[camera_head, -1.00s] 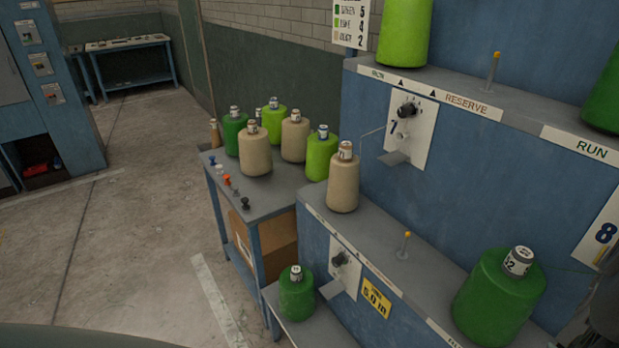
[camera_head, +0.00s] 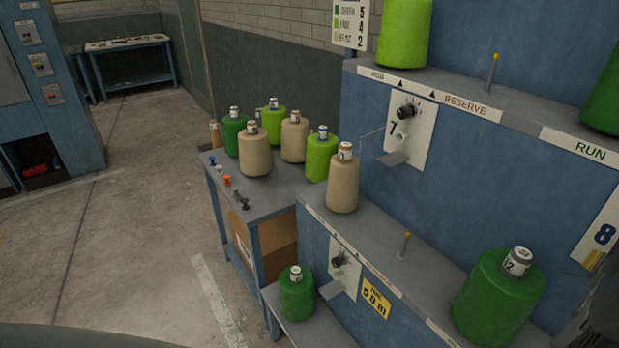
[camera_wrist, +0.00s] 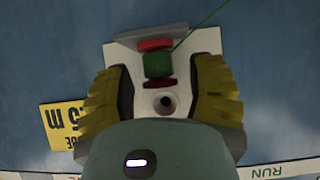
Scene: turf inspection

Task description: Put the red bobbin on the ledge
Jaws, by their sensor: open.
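In the wrist view, the red bobbin (camera_wrist: 157,64) has red flanges and green yarn wound between them. It is between the two yellow-green fingers of my gripper (camera_wrist: 162,82), with visible gaps on both sides; the gripper is open. A green thread runs from the bobbin to the upper right. The grey ledge (camera_wrist: 182,30) juts from a white panel, and one red flange is right against it in the picture. The bobbin appears to stand on the ledge, though exact contact is hard to tell. My gripper, this bobbin and this ledge are not clearly visible in the head view.
A round dark-centred fitting (camera_wrist: 165,103) sits on the panel near the bobbin. A yellow sign (camera_wrist: 62,125) is beside my left finger. In the head view, large yarn cones crowd a side table (camera_head: 285,180) and stand on the blue frame (camera_head: 470,190). Floor (camera_head: 130,260) at left is clear.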

